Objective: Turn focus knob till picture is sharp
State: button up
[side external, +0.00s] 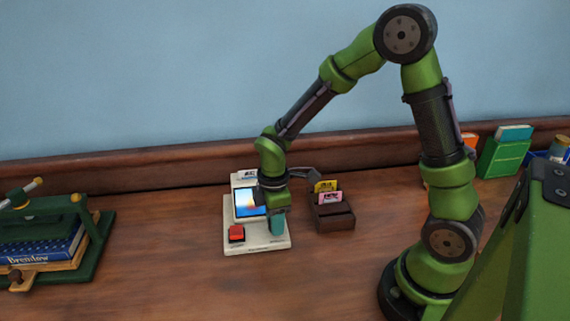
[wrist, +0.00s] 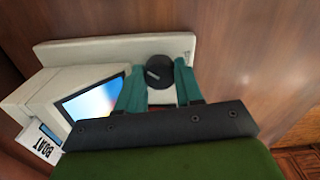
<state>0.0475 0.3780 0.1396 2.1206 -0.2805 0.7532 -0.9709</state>
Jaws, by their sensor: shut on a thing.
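A white viewer device (side external: 235,234) stands on the wooden desk, with a small screen (side external: 250,203) and a red button (side external: 236,233) on its base. The screen, also in the wrist view (wrist: 93,100), shows a blurred patch of blue, white and orange. A round black focus knob (wrist: 160,73) with a light mark sits on the base in the wrist view. My gripper (wrist: 161,80) points down over the base with its teal fingers on both sides of the knob, shut on it. In the side view my gripper (side external: 277,224) hides the knob.
A card labelled BOAT (wrist: 40,138) sits at the device's top. A dark card holder (side external: 334,215) with yellow and pink cards stands just right. A green book press (side external: 60,245) is far left; a green box (side external: 503,156) is at the back right. The front desk is clear.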

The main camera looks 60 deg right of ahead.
jog(key=m, duration=0.5)
jog(key=shift+r+m, duration=0.1)
jog(key=shift+m, duration=0.2)
jog(key=m, duration=0.4)
jog(key=shift+m, duration=0.3)
jog(key=o, duration=1)
jog(key=shift+o, duration=0.2)
notch_tip(320, 180, up, 17)
